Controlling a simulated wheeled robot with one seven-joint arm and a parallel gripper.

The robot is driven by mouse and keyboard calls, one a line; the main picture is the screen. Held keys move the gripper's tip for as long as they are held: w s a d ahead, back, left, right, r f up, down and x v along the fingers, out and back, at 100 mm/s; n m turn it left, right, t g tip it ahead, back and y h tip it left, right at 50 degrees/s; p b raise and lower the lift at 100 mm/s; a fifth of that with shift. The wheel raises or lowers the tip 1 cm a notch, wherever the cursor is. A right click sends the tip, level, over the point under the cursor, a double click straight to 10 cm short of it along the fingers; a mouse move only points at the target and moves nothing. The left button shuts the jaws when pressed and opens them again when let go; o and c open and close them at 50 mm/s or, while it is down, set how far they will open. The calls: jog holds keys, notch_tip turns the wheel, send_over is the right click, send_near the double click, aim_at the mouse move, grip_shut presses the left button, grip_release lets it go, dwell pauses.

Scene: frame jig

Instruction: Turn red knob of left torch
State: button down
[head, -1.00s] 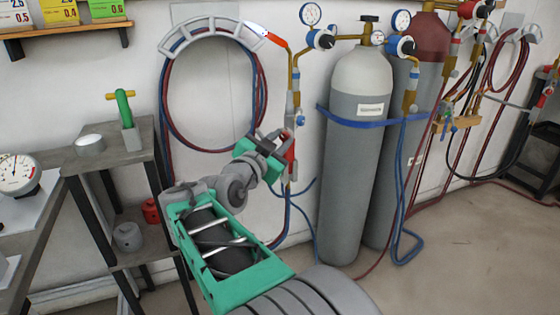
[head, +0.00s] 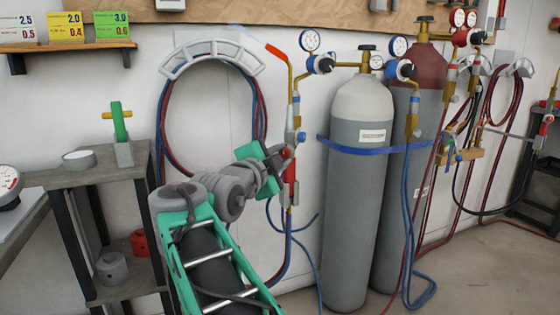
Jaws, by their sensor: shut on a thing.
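The left torch (head: 296,110) hangs upright on the wall side, left of the gas cylinders. It has a brass tube with a bent orange tip (head: 276,51) and a faint pale streak off the tip. A blue knob (head: 301,137) is on its right side, and the red knob (head: 286,153) is lower, on its left. My gripper (head: 281,157), green and grey, reaches in from the lower left. Its jaws are at the red knob and shut on it; the gripper body partly hides the contact. Below is the torch's red section (head: 291,170).
A grey cylinder (head: 350,220) with a blue strap stands close on the right, a maroon-topped one (head: 415,70) behind it. Hoses (head: 166,120) loop on a wall bracket behind my arm. A shelf stand (head: 95,176) is at the left.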

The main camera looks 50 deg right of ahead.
dwell(0.4)
jog(key=c, duration=1.2)
grip_release()
jog(key=shift+p+v, duration=0.9)
jog(key=shift+v, duration=3.05)
